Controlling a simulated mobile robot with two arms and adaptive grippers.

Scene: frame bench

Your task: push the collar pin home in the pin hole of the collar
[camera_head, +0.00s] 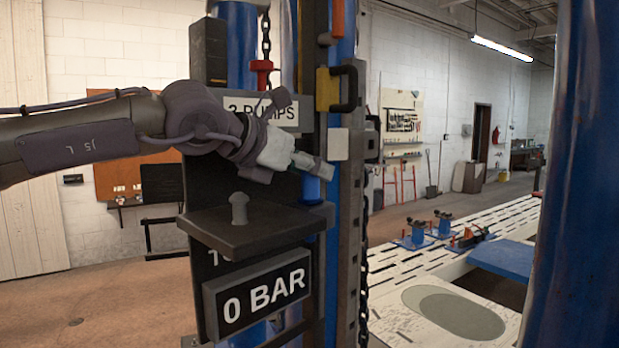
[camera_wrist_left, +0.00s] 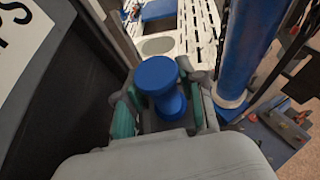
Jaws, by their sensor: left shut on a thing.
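My left gripper (camera_head: 318,168) reaches in from the left, in front of the blue upright post. In the left wrist view its fingers (camera_wrist_left: 163,108) are shut around a blue spool-shaped pin (camera_wrist_left: 157,75) with a wide round head and a narrower waist. I take this to be the collar pin. In the head view a short blue cylinder (camera_head: 311,190) shows just below the fingers. I cannot tell whether it is part of this pin. The pin hole and the collar cannot be made out clearly, so how deep the pin sits does not show. My right gripper is in neither view.
A dark shelf (camera_head: 250,229) with a grey mushroom-shaped knob (camera_head: 239,208) lies below my arm, above a "0 BAR" sign (camera_head: 258,293). A yellow block (camera_head: 327,90) with a black handle is above the gripper. A chain (camera_head: 364,240) hangs right of the post. A large blue column (camera_head: 580,180) stands at right.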

